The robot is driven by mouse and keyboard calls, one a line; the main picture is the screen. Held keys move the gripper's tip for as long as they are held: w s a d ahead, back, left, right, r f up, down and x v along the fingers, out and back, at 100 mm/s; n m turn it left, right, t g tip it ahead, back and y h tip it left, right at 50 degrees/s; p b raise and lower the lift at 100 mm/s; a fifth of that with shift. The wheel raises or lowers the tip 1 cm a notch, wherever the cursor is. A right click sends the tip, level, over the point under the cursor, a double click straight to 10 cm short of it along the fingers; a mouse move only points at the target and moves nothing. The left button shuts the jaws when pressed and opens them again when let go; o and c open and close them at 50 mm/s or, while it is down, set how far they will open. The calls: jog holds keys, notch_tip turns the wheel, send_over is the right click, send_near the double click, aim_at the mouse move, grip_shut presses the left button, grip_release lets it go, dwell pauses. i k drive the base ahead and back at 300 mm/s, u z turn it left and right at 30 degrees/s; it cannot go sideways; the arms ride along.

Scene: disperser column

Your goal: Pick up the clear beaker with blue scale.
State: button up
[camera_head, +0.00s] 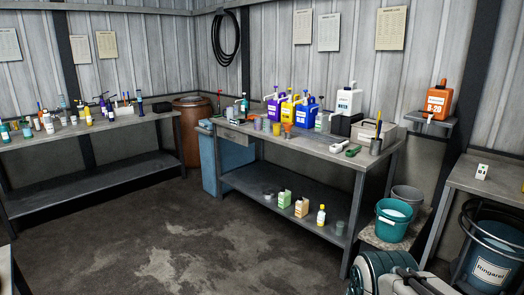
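I cannot make out a clear beaker with blue scale for sure. On the bench's lower shelf stand a small greyish see-through cup (340,228) at the right and another small cup (269,194) at the left. My gripper is not in view.
Purple, yellow and blue pump canisters (307,116) and a white one (347,101) stand behind the cups. A left bench (95,126) holds many bottles. A teal bucket (391,222) and a blue drum (487,262) are at the right. The floor (170,235) at front left is clear.

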aim_at(258, 120)
jog(key=u, duration=0.1)
jog(key=i, duration=1.7)
jog(key=u, duration=0.25)
jog(key=i, duration=3.25)
jog(key=u, duration=0.05)
